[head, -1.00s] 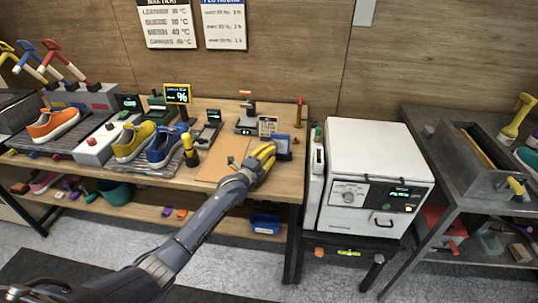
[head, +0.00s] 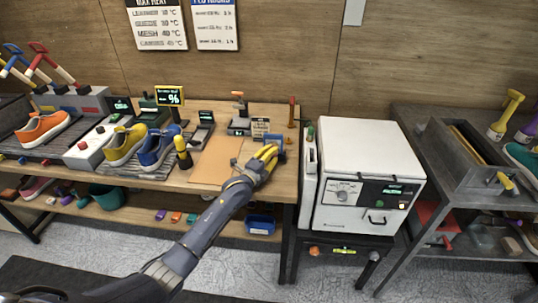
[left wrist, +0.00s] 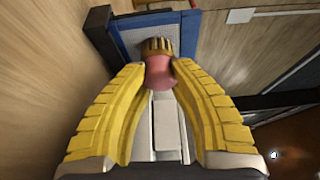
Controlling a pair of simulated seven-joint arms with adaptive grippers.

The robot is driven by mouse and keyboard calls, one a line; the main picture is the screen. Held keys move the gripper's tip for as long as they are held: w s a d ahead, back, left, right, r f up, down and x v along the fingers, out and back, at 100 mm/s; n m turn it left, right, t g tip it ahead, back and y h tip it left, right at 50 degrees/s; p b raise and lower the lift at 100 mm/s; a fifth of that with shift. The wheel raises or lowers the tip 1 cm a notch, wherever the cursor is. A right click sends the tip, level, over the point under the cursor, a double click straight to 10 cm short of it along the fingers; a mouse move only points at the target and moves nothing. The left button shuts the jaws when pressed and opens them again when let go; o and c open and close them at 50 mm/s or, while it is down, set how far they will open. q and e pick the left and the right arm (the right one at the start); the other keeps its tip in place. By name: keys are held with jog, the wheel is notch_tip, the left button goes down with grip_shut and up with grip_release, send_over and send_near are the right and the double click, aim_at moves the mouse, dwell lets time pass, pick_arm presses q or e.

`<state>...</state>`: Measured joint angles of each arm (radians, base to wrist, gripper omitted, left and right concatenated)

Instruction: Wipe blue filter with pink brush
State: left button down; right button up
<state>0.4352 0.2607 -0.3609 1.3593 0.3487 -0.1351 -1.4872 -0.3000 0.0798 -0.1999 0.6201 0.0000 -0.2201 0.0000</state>
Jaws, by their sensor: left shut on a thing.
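The blue filter (head: 276,140) stands at the right end of the wooden bench. In the left wrist view, the filter's blue frame (left wrist: 190,32) surrounds a grey panel. My left gripper (head: 272,152) is in front of the filter. Its yellow fingers are shut on the pink brush (left wrist: 160,74), whose tan bristles point at the panel and overlap its lower part. I cannot tell whether the bristles touch it. The fingers hide the brush in the head view. My right gripper is not in view.
A tan mat (head: 213,162) lies left of my left gripper. Yellow (head: 122,146) and blue (head: 157,150) sneakers stand farther left. A small device (head: 240,126) is behind the mat. A white oven (head: 367,180) stands right of the bench, beyond a narrow gap.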

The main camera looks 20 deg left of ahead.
pick_arm(q)
jog(key=shift+w+d, duration=0.15)
jog(key=shift+d, duration=0.65)
jog(key=shift+w+d, duration=0.15)
jog(key=shift+d, duration=0.6)
jog(key=shift+s+a, duration=0.2)
jog(key=shift+a, duration=1.75)
jog(key=shift+s+a, duration=0.15)
jog(key=shift+a, duration=0.6)
jog(key=shift+s+a, duration=0.15)
jog(key=shift+a, duration=0.55)
jog(key=shift+s, duration=0.1)
jog(key=shift+s+d, duration=0.25)
jog(key=shift+s, duration=1.2)
jog(key=shift+s+d, duration=0.2)
jog(key=shift+s, duration=1.25)
